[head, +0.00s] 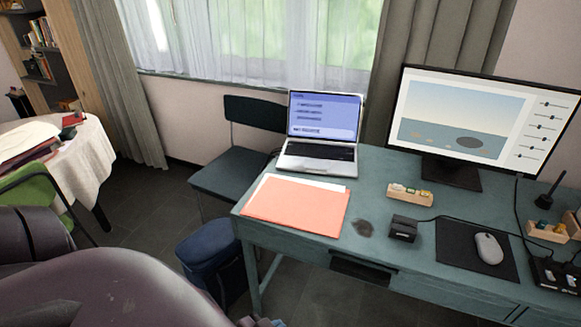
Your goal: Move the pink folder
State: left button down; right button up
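The pink folder (295,208) lies flat on the left end of the teal desk (380,215), close to its front edge. White paper (310,184) sticks out from the folder's far side. The folder lies just in front of the open laptop (318,158). My arm fills the lower left of the head view, below and left of the desk and apart from the folder. I cannot make out either gripper's fingers; both grippers are out of view.
A monitor (475,115), a mouse (489,248) on a black pad and a small black box (403,229) stand right of the folder. A dark chair (240,165) and a blue bag (212,255) are left of the desk. A cloth-covered table (85,160) stands far left.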

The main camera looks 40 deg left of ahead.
aim_at(320, 208)
jog(key=k+j, duration=0.1)
jog(key=j, duration=1.05)
jog(key=k+j, duration=0.15)
jog(key=j, duration=0.45)
